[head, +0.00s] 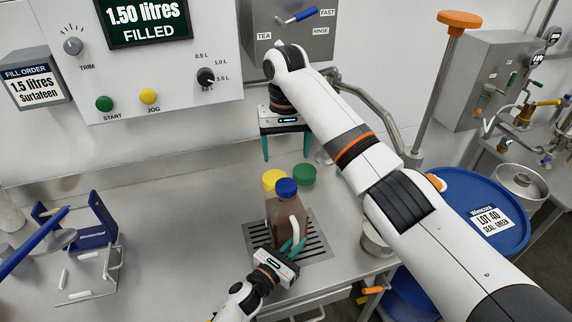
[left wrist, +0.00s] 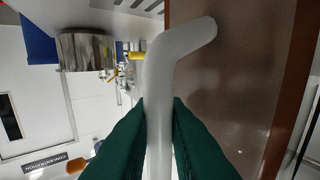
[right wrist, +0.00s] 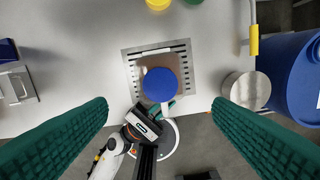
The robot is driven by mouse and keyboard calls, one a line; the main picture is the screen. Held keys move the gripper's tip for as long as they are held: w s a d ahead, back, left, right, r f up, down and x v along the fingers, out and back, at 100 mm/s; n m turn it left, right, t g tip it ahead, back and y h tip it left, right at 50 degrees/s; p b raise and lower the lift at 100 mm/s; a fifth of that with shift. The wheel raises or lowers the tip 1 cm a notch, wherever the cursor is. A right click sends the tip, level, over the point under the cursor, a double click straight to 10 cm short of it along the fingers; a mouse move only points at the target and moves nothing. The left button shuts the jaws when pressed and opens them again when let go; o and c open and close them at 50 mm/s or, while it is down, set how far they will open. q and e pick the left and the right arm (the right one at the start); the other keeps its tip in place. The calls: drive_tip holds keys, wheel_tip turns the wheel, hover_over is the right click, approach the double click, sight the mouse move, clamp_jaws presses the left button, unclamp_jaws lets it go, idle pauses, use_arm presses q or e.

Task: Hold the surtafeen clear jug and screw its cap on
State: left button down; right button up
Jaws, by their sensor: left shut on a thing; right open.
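The clear jug (head: 284,214) holds brown liquid and stands upright on the slotted drain grate. A blue cap (head: 286,187) sits on its mouth and also shows from above in the right wrist view (right wrist: 161,84); I cannot tell if it is threaded. A yellow cap (head: 273,178) and a green cap (head: 304,174) lie on the bench behind the jug. My left gripper (head: 292,247) is shut on the jug's white handle (left wrist: 160,90).
The filler panel (head: 150,75) reads 1.50 litres filled. A blue drum (head: 470,200) at right has a label reading "LOT 40 SEAL: GREEN". A steel pot (head: 376,240) stands near the jug's right. A blue rack (head: 90,235) stands at left; the bench between is clear.

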drive_tip(key=shift+r, duration=0.75)
use_arm(q)
drive_tip(key=c, duration=1.3)
unclamp_jaws()
drive_tip(key=shift+c, duration=0.2)
drive_tip(key=shift+s+a, duration=0.25)
drive_tip(key=b+v, duration=0.2)
drive_tip(key=v, duration=0.9)
drive_tip(key=shift+s+a, duration=0.1)
drive_tip(key=shift+s, duration=0.1)
use_arm(e)
drive_tip(key=shift+f, duration=0.95)
drive_tip(key=shift+f, duration=0.1)
